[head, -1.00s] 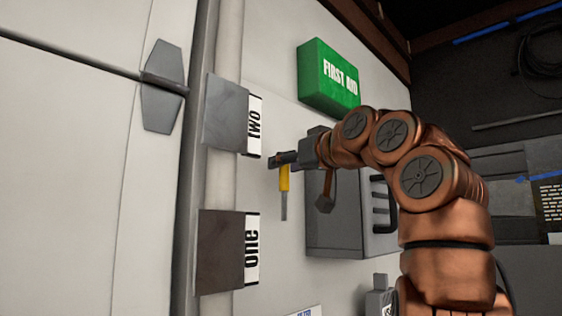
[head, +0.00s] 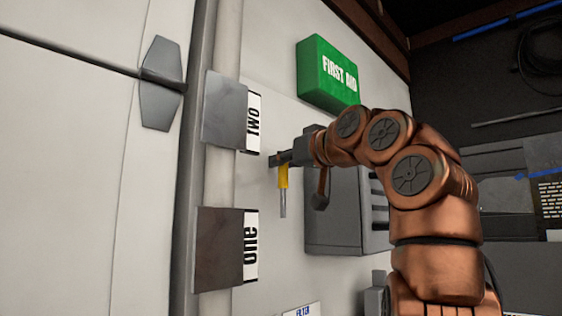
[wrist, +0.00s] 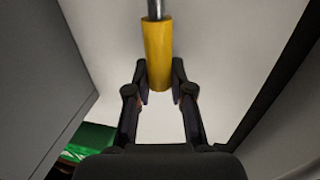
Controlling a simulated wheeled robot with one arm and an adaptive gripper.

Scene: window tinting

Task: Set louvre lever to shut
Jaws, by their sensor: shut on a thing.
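A yellow grip (head: 283,177) on a thin metal rod shows in front of the pale wall in the head view, the rod pointing down. It may be the louvre lever; no label on it can be read. My gripper (head: 276,160) is shut on the upper end of this yellow grip. In the wrist view the yellow grip (wrist: 157,48) sits between the fingertips (wrist: 160,84), with the rod running off the top edge. I cannot tell whether the rod's far end joins anything. No louvre slats can be made out for certain.
A grey box (head: 333,225) with dark bars is on the wall behind my arm. Plates labelled "two" (head: 226,112) and "one" (head: 220,250) stand left of my gripper along a pale pipe. A green first aid box (head: 328,75) hangs above. A "FILTER" label (head: 301,309) is below.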

